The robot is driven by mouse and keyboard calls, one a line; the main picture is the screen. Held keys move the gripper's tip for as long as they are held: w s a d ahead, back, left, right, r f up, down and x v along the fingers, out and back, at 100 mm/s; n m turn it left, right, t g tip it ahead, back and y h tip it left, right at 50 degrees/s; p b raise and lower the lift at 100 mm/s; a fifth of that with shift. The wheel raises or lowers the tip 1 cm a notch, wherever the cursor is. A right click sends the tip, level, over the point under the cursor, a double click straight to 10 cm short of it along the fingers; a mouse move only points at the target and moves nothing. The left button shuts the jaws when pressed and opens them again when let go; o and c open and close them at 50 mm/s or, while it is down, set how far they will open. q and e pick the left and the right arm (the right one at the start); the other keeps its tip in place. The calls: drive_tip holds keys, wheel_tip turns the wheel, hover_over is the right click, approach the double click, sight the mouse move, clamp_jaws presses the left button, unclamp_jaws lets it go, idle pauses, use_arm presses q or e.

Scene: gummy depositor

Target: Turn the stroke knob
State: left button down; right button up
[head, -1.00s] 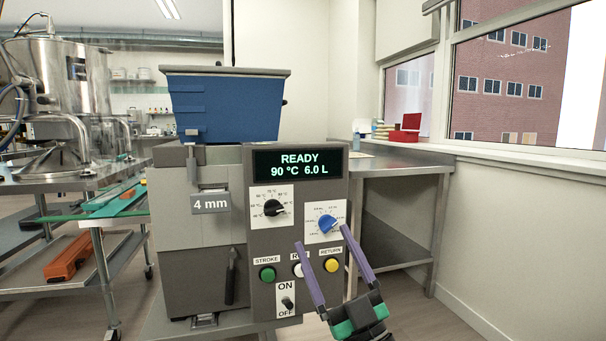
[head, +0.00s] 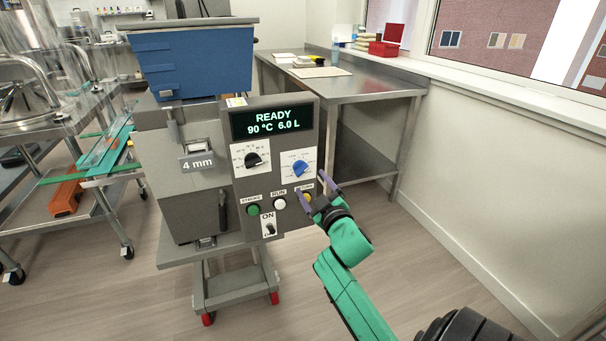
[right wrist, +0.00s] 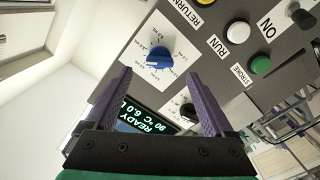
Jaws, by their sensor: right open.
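The blue knob (head: 299,168) sits on a white dial plate at the right of the depositor's grey front panel. My right gripper (head: 311,184) is open, just below and to the right of it in the head view. In the right wrist view, the blue knob (right wrist: 160,58) is just beyond the fingertips of the open right gripper (right wrist: 158,78), roughly midway between them. Nothing is between the fingers, and I see no contact with the knob. The panel display (head: 266,122) reads READY, 90 °C, 6.0 L. My left gripper is not in view.
A black knob (head: 256,159) is left of the blue one. Below are a green button (head: 253,210), a white button (head: 279,204), a yellow button (head: 307,198) and an ON/OFF switch (head: 270,228). A steel table (head: 370,88) stands behind right. Floor at right is clear.

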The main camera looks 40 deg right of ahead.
sight(303, 172)
drive_tip(key=x, duration=0.6)
drive_tip(key=shift+w, duration=0.1)
drive_tip(key=shift+c, duration=0.3)
drive_tip(key=c, duration=1.3)
drive_tip(key=shift+m, duration=0.3)
